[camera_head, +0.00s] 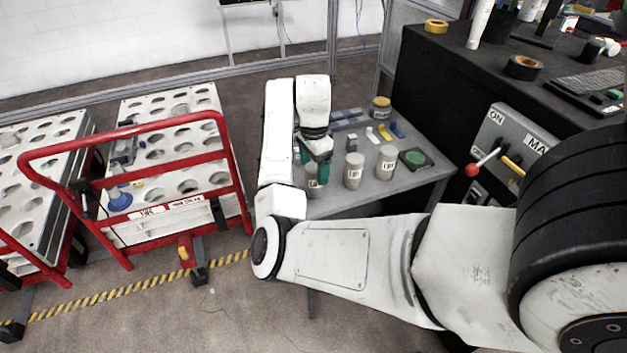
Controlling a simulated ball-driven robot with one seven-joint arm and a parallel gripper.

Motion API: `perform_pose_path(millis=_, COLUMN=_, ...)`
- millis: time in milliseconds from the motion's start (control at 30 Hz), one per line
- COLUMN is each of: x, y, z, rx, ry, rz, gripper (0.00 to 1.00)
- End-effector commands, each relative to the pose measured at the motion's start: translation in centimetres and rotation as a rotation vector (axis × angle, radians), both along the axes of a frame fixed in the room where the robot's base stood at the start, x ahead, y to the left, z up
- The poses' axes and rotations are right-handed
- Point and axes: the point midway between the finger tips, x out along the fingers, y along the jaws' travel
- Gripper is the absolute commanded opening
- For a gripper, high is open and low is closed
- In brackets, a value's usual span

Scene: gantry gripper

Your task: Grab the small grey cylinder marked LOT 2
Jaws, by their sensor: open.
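Several grey cylinders with labels stand upright on the grey table (408,190). One cylinder (313,188) is at the left, partly hidden by my gripper. A second cylinder (354,171) stands in the middle, and a third cylinder (386,163) stands to its right. The label print is too small to tell which is marked LOT 2. My gripper (316,168), with teal fingers, is open and points down at the left cylinder. I cannot tell whether its fingers are around that cylinder or only beside it.
A green-topped dark pad (417,158) lies at the table's right side. A jar with a yellowish lid (380,107) and small coloured blocks are at the back. Red-railed carts (222,165) stand left.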

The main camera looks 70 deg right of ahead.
Motion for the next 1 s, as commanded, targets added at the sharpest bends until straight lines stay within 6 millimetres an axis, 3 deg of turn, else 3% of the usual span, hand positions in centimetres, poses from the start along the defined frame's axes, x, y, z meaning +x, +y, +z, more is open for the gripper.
perform_pose_path(millis=300, x=-0.3, y=0.6, z=-4.1, rx=0.002, ry=0.002, rz=0.001, gripper=0.83)
perform_pose_path(millis=633, x=-0.2, y=0.5, z=-4.9, rx=0.001, ry=-0.001, rz=0.000, gripper=0.83)
perform_pose_path(millis=1000, x=-0.2, y=0.5, z=-4.8, rx=0.001, ry=-0.001, rz=0.000, gripper=0.47)
